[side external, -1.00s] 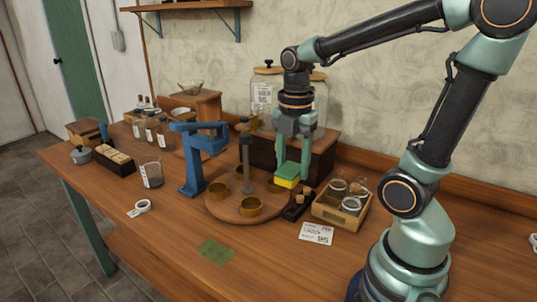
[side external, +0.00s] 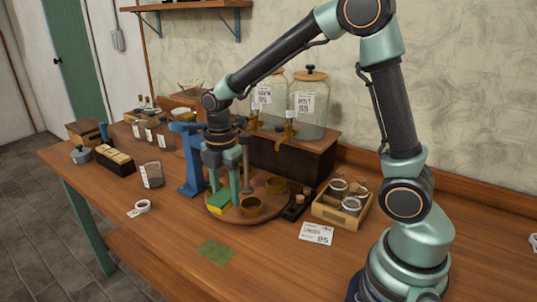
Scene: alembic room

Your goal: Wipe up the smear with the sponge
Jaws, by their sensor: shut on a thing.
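The smear (side external: 215,251) is a flat green patch on the wooden table top, near the front edge. The sponge (side external: 219,203) is green on top and yellow below. My gripper (side external: 226,192) points down and is shut on the sponge. The sponge is in front of the left part of the round wooden turntable, behind and above the smear in the picture. I cannot tell whether it touches the turntable. The sponge and smear are apart.
Brass cups (side external: 251,207) and a post stand on the round turntable (side external: 266,219). A blue stand (side external: 190,170) rises close by on the left. A crate of jars (side external: 340,206) and a label card (side external: 317,234) lie right. A white roll (side external: 141,208) lies left. Table around the smear is clear.

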